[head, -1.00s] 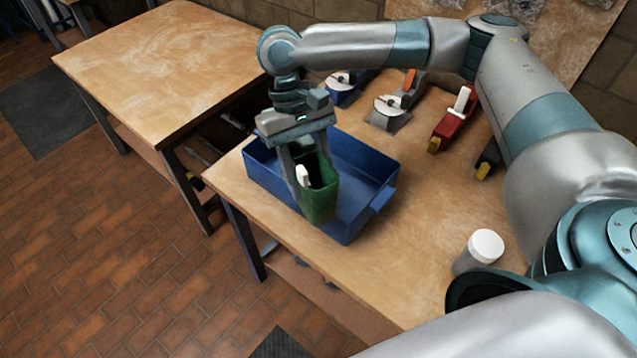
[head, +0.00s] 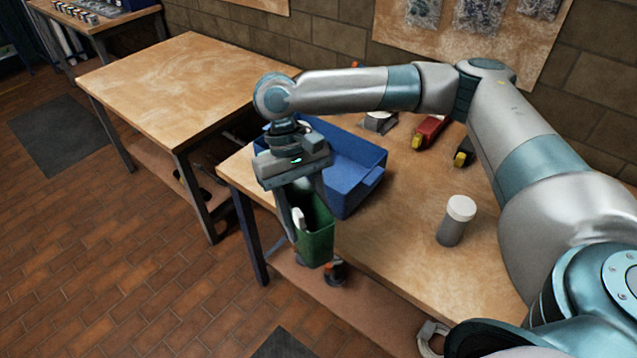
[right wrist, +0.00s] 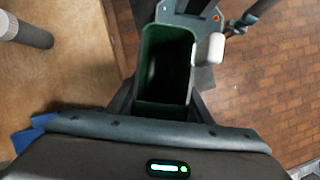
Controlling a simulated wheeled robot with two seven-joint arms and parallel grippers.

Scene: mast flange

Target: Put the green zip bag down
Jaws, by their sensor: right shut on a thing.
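The green zip bag (head: 319,238) looks like a stiff, open-topped, box-like container, dark inside. It also shows in the right wrist view (right wrist: 165,75). My right gripper (head: 305,212) is shut on it, with fingers on opposite sides, and holds it upright. In the head view the bag hangs in front of the blue tray, at the table's near left edge. The wrist view shows tabletop on one side of it and floor on the other. A small white piece (head: 298,218) sits against its side. My left gripper is not in view.
The blue tray (head: 372,183) stands on the wooden table (head: 405,235) behind the bag. A white-capped grey jar (head: 455,222) stands to the right. Red (head: 431,130) and dark tools lie behind. An orange-marked item (head: 333,271) is on the lower shelf. Another table (head: 180,85) is left.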

